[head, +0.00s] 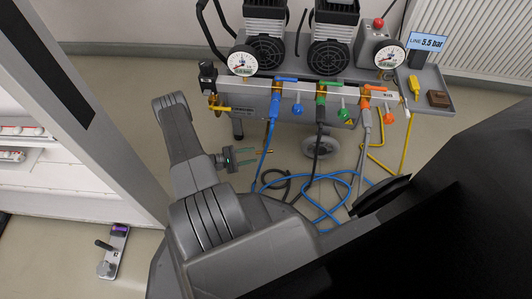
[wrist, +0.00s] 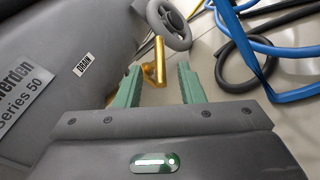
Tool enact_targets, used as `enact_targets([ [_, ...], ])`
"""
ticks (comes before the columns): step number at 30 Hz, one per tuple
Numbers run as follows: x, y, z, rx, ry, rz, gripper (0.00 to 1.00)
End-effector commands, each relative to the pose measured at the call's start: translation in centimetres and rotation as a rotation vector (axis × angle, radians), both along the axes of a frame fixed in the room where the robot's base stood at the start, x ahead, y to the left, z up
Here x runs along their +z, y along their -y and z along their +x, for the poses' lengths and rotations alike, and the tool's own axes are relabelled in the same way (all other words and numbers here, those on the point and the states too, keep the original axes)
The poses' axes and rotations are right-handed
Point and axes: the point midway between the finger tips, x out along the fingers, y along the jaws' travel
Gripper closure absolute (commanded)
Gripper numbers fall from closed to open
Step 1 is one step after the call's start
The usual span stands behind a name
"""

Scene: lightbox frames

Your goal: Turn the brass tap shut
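In the wrist view, a brass tap (wrist: 158,60) with a straight lever shows beside a grey tank (wrist: 60,60) that bears a DRAIN label (wrist: 83,64). The lever's lower end appears between the two green fingertips of my gripper (wrist: 158,70). The fingers are apart, with a gap on each side of the brass, and I see no contact. I cannot tell how deep the tap sits between them. In the head view my gripper (head: 259,154) reaches low, below the compressor bench; I cannot make out this tap there.
A grey caster wheel (wrist: 172,25) stands just beyond the tap. Blue hose (wrist: 240,45) and black hose lie on the floor at right. In the head view, the bench's manifold (head: 300,108) carries blue, green and orange levers, with gauges above. A white shelf unit (head: 70,175) stands at left.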

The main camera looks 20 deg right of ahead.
Motion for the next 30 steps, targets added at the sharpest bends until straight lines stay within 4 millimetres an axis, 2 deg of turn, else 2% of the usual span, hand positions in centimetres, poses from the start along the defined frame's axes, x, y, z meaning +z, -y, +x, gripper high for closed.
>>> enact_targets([
  [6, -0.2, 3.7, -0.7, -0.004, 0.001, 0.001, 0.65],
  [13, -0.1, 6.4, -1.3, -0.002, 0.000, 0.001, 0.65],
  [18, 0.0, 7.2, -1.4, -0.001, 0.001, 0.000, 0.65],
  [27, 0.0, 7.4, -1.4, 0.001, 0.001, 0.001, 0.65],
  [30, 0.0, 7.4, -1.4, 0.001, 0.001, 0.001, 0.83],
])
